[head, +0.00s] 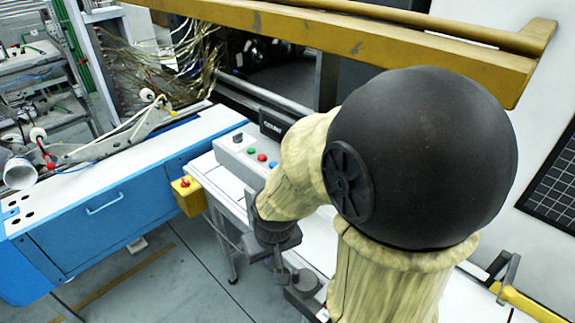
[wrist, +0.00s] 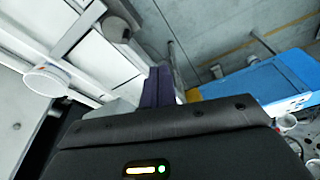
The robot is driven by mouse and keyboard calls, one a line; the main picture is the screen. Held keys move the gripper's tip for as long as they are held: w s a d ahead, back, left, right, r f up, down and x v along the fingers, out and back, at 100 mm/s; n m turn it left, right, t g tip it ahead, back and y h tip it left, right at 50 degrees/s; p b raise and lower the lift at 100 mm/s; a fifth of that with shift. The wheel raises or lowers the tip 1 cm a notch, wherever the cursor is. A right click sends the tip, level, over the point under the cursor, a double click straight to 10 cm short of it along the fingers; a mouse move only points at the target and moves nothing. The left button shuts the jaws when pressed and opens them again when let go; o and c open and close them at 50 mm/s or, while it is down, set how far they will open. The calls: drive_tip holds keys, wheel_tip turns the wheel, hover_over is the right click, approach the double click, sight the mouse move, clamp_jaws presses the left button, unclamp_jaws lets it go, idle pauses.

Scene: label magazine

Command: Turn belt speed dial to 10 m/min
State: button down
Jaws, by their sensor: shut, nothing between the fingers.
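A grey control box (head: 230,158) stands on the white bench in the head view. A small black knob (head: 238,137) sits on its top at the far left end and looks like the dial; its pointer and scale are too small to read. Green, red and blue buttons lie along the box to the right of the knob. A dark display (head: 274,129) stands behind the box, its text unreadable. My gripper (head: 281,272) is low in front of the bench, apart from the knob. In the wrist view my gripper's dark fingers (wrist: 158,86) are together and empty.
A yellow box with a red button (head: 187,190) hangs beside the blue cabinet (head: 100,220). A yellow beam (head: 350,40) crosses above the bench. My arm hides the right part of the bench. Open floor lies in front of the cabinet.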

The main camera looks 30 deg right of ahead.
idle(0.3)
drive_tip(key=shift+w+r, duration=0.1)
drive_tip(key=shift+r, duration=0.05)
drive_tip(key=w+d+r+m+t+h+p, duration=0.1)
drive_tip(key=w+d+r+m+p, duration=0.3)
drive_tip(key=w+d+r+p, duration=0.6)
wheel_tip(320, 180, up, 2)
drive_tip(key=shift+w+d+r+t+h, duration=0.1)
drive_tip(key=shift+w+d+t+h, duration=0.35)
drive_tip(key=shift+d, duration=0.7)
drive_tip(key=shift+w, duration=0.1)
